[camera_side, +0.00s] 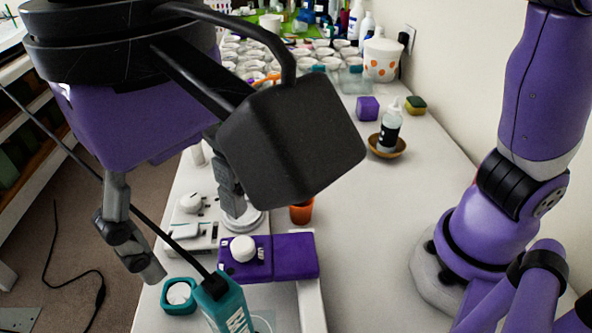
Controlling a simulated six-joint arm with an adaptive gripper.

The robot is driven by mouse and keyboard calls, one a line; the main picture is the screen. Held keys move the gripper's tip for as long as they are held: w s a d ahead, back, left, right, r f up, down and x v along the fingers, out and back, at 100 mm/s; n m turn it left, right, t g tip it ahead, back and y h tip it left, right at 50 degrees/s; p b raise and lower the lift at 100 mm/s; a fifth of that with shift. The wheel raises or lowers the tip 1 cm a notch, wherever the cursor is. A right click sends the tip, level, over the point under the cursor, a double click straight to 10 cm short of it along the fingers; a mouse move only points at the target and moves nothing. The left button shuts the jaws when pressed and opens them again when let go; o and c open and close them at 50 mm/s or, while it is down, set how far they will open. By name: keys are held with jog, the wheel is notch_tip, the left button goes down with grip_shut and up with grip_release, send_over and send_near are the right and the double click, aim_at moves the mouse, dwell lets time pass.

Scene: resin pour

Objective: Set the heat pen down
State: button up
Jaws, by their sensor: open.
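The heat pen seems to be the teal tool (226,302) with white lettering and a black cord at its top, low in the picture; its lower end is cut off by the frame. My gripper (190,232) hangs at the upper left with its two fingers spread apart and nothing seen between them. The left fingertip is above and left of the teal tool, with a visible gap in the picture. The other finger is partly hidden behind my black camera housing.
A purple block (295,257) and a teal ring-shaped holder (166,309) are near the tool. An orange cup (302,213) stands behind. A bottle (390,128) sits in a brown dish, with many white cups (232,47) farther back. The table's right-middle is clear. The cord crosses the left side.

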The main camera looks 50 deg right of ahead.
jog(key=shift+w+d+r, duration=0.15)
jog(key=shift+d+r, duration=0.05)
jog(key=shift+r, duration=0.15)
jog(key=w+d+f+t+y, duration=0.1)
jog(key=w+d, duration=0.2)
jog(key=d, duration=0.4)
jog(key=w+d+t, duration=0.1)
jog(key=w+d, duration=0.1)
jog(key=d, duration=0.6)
jog(key=s+d+f+t, duration=0.1)
jog(key=d+f, duration=0.2)
jog(key=d, duration=0.3)
jog(key=s+d+f+t+h, duration=0.1)
jog(key=s+d+f+t, duration=0.1)
jog(key=d+f, duration=0.2)
jog(key=d, duration=0.3)
jog(key=shift+d+t, duration=0.15)
jog(key=shift+t, duration=0.15)
